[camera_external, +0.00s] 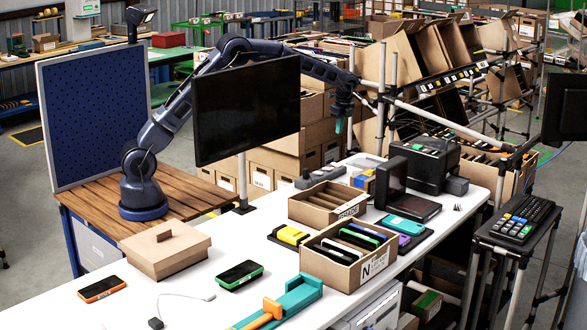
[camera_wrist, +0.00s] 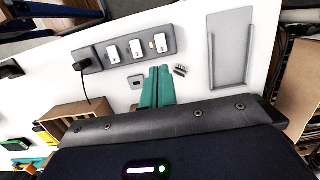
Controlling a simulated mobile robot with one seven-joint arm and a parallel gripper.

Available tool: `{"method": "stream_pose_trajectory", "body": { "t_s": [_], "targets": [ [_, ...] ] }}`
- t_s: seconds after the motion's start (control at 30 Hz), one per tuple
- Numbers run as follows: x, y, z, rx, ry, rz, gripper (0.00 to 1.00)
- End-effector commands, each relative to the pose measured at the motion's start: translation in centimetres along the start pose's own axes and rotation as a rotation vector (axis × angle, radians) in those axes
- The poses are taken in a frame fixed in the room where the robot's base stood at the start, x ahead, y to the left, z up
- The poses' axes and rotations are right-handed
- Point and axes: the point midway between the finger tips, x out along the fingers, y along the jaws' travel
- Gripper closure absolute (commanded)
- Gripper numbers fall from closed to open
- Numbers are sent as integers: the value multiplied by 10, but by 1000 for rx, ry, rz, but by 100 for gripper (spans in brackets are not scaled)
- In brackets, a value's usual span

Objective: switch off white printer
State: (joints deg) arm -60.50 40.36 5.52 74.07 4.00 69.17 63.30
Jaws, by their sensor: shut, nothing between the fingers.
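My gripper (camera_external: 338,126) hangs above the back of the white table in the external view, beside the monitor. In the wrist view its teal fingers (camera_wrist: 158,88) are together and empty. A grey power strip (camera_wrist: 173,40) lies ahead of the fingertips. It has three white rocker switches, left (camera_wrist: 113,54), middle (camera_wrist: 136,48) and right (camera_wrist: 161,42), and a black plug (camera_wrist: 82,65) at its left end. The fingers appear apart from the switches. Switch labels and positions are too small to read.
A black monitor (camera_external: 246,110) stands beside my arm. An open carton (camera_external: 328,203) and another filled with devices (camera_external: 371,262) stand on the table. A grey tray (camera_wrist: 230,85) lies right of the strip, with a small plate (camera_wrist: 136,82) near the fingers. Shelving with tilted cartons stands behind.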

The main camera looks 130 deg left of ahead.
Motion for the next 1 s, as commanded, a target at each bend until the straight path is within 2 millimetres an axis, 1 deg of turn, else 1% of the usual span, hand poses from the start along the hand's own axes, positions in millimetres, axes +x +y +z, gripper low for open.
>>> {"method": "stream_pose_trajectory", "body": {
  "t_s": [0.2, 0.27, 0.37, 0.8, 1.0],
  "targets": [
    [3, 0, 0, 0, 1, 1, 100],
    [7, 0, 0, 0, 0, 1, 100],
    [19, 0, 0, 0, 0, 3, 100],
    [95, 0, 0, 0, 0, 2, 100],
    [124, 0, 0, 0, 0, 2, 100]
  ]
}}
